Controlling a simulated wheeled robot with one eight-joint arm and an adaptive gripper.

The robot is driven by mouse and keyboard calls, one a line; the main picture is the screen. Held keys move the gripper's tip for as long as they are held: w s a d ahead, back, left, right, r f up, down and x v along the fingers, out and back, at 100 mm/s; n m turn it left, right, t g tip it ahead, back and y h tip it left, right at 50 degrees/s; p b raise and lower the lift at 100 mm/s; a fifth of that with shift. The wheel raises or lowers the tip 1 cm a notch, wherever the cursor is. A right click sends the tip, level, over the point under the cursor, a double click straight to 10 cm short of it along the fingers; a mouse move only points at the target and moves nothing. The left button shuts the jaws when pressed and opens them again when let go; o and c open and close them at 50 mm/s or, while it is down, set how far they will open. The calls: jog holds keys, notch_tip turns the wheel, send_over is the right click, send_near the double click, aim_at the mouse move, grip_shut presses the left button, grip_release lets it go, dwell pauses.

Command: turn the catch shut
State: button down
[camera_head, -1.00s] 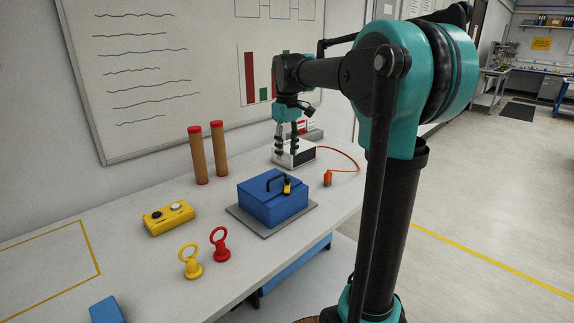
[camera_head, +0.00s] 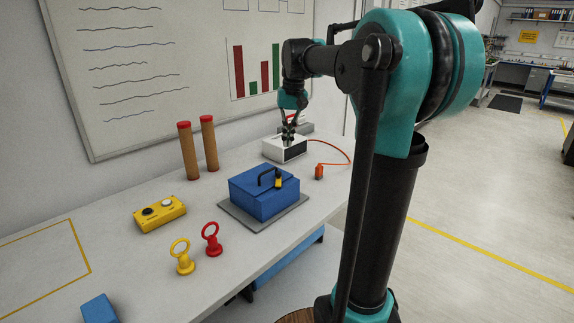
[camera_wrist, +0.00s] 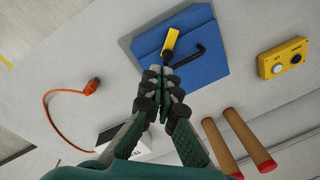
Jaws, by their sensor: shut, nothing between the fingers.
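A blue box (camera_head: 262,200) with a black handle (camera_head: 267,174) sits on a grey plate (camera_head: 240,218) on the bench. A yellow catch (camera_head: 278,182) is at the front of its lid. In the wrist view, the catch (camera_wrist: 170,42) lies on the blue box (camera_wrist: 202,68) beside the handle. I cannot tell which way the catch is turned. My gripper (camera_head: 288,138) is behind the box, over a white unit. In the wrist view, my gripper (camera_wrist: 160,74) has its fingertips together and empty, apart from the catch.
The white unit (camera_head: 284,151) has an orange cable to an orange plug (camera_head: 319,172). Two brown red-topped cylinders (camera_head: 188,152) stand near the wall. A yellow button box (camera_head: 159,215), a yellow ring piece (camera_head: 184,258) and a red one (camera_head: 212,242) stand left of the box.

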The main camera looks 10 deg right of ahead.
jog(key=s+d+f+m+t+y, duration=0.1)
jog(key=d+m, duration=0.2)
jog(key=m, duration=0.5)
jog(key=s+d+m+y, duration=0.1)
jog(key=s+d+m, duration=0.15)
jog(key=m, duration=1.15)
send_near(278, 179)
jog(key=shift+t+y, duration=0.4)
jog(key=shift+w+d+f, duration=0.15)
jog(key=shift+f, duration=1.3)
jog(key=shift+w+d+f, duration=0.15)
jog(key=shift+f, duration=1.3)
